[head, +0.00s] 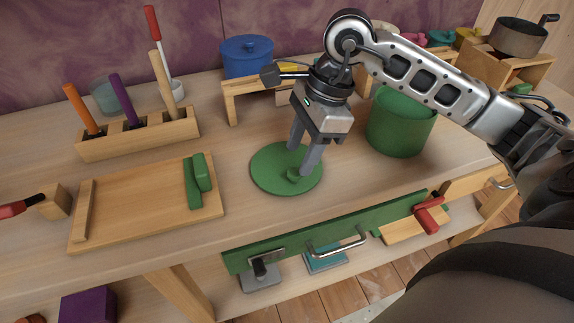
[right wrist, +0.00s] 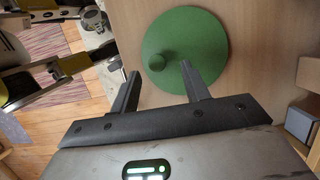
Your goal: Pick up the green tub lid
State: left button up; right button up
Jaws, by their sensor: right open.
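The green tub lid (head: 268,171) lies flat on the wooden table, a round disc with a small knob (head: 295,175) on top. It also shows in the right wrist view (right wrist: 195,38), with its knob a little beyond the fingertips. My right gripper (head: 302,163) is open and points down over the lid, its fingers close to the knob. I cannot tell whether a fingertip touches the lid. The green tub (head: 398,125) stands upright to the right of the lid. My left gripper is not in view.
A wooden tray (head: 140,205) with a green handled block (head: 200,180) is at the left. A tool holder (head: 140,138) stands behind it. A blue pot (head: 246,57) sits on a small wooden stand behind the lid. A green drawer front (head: 330,230) lies below the table edge.

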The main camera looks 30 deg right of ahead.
aim_at(295, 171)
jog(key=shift+x, duration=2)
jog(key=shift+s, duration=0.2)
grip_shut()
jog(key=shift+r, duration=0.1)
